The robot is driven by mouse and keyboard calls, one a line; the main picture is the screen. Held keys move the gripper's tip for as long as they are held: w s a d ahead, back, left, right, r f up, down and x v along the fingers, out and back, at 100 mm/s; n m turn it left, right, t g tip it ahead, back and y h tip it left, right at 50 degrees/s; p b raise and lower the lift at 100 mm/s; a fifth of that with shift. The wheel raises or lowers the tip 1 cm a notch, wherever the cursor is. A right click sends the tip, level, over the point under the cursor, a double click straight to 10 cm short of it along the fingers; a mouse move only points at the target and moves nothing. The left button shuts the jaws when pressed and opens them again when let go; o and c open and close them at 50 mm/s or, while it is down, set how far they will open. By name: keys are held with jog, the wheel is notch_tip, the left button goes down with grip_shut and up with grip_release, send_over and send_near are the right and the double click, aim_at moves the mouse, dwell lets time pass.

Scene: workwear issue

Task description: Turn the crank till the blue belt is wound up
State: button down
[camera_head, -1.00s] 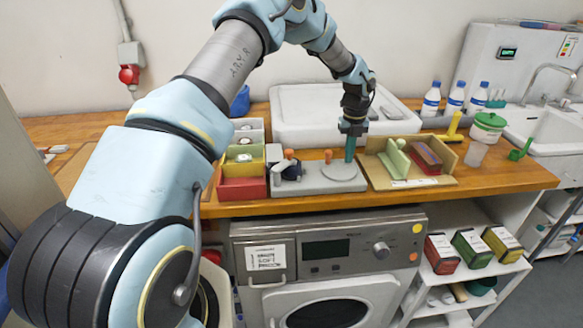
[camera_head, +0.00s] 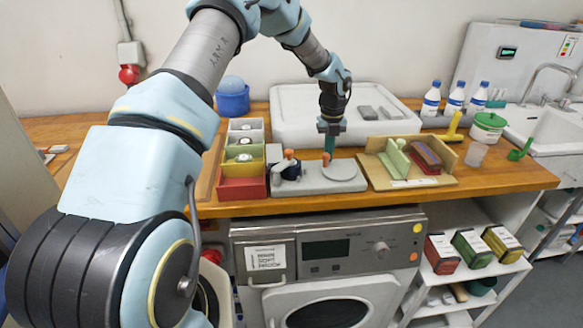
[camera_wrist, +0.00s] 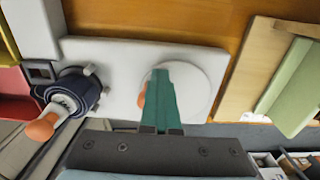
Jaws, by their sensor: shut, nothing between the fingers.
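The winding device has a light grey base (camera_head: 310,187) on the wooden counter. At its left stands a spool with the dark blue belt (camera_wrist: 85,88) around it; I cannot make out a loose end. A crank with an orange knob (camera_wrist: 42,128) lies across the spool, and the knob also shows in the head view (camera_head: 289,154). A round grey disc (camera_wrist: 205,82) is at the base's right, with a second orange knob (camera_wrist: 142,95) near its left edge, partly hidden by my fingers. My gripper (camera_head: 328,152) is shut and empty, teal fingers pointing down beside that second knob, right of the spool.
Stacked coloured bins (camera_head: 242,188) stand close left of the device. A wooden tray (camera_head: 410,183) with green and red blocks stands close right. A large white case (camera_head: 290,125) is behind. The washing machine front (camera_head: 330,245) lies below the counter edge.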

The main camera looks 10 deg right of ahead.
aim_at(327, 173)
jog(key=shift+s+a, duration=0.35)
jog(key=shift+a, duration=0.2)
jog(key=shift+s+a, duration=0.45)
jog(key=shift+s, duration=0.3)
jog(key=shift+s+a, duration=0.15)
jog(key=shift+s, duration=1.5)
jog(key=c, duration=1.6)
grip_release()
jog(key=c, duration=0.7)
grip_release()
jog(key=shift+w+r, duration=0.1)
